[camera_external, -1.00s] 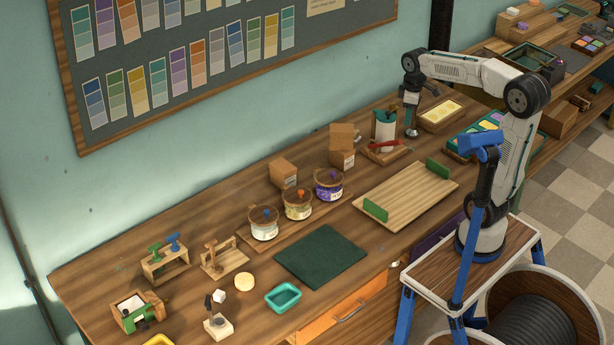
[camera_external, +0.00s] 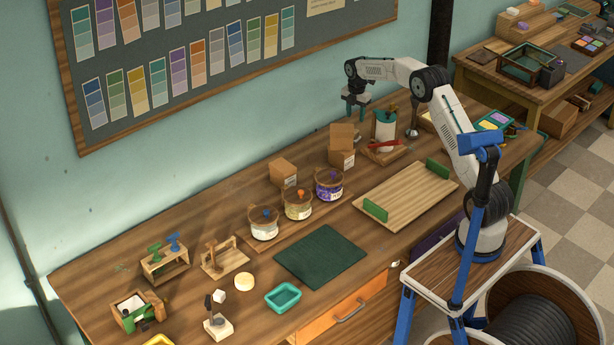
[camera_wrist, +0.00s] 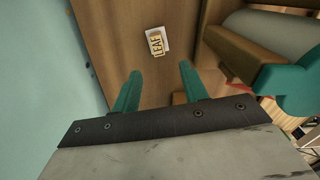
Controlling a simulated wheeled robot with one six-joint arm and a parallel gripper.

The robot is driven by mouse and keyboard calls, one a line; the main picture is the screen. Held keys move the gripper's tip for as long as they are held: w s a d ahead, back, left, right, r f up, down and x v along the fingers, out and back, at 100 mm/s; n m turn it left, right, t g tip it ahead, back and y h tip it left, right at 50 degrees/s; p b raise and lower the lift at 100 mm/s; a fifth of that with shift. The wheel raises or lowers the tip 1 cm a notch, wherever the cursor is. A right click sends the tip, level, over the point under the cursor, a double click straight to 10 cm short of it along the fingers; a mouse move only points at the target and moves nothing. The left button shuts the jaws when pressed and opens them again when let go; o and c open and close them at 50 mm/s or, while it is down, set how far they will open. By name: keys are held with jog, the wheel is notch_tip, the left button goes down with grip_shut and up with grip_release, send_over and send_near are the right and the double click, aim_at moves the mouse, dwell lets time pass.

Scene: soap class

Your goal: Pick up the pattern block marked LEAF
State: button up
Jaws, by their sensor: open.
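The pattern block marked LEAF (camera_wrist: 157,44) shows in the wrist view as a small tan block with raised letters. It lies on a white card or plate (camera_wrist: 165,35) on the wooden bench. My gripper (camera_wrist: 158,78) is open and empty, with its two green fingers pointing toward the block. The block is ahead of the fingertips and apart from them. In the external view my gripper (camera_external: 356,108) hangs above the back of the bench, close to the wall. I cannot make out the block in the external view.
A teal-and-white roll stand (camera_external: 385,128) with a red handle stands right of my gripper; its big roller (camera_wrist: 275,30) fills the wrist view's upper right. The wall (camera_wrist: 45,60) is close on the left.

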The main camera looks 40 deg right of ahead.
jog(key=f, duration=0.5)
jog(key=d+f, duration=0.1)
jog(key=f, duration=0.2)
jog(key=shift+w+f, duration=0.15)
jog(key=shift+w, duration=0.05)
grip_shut()
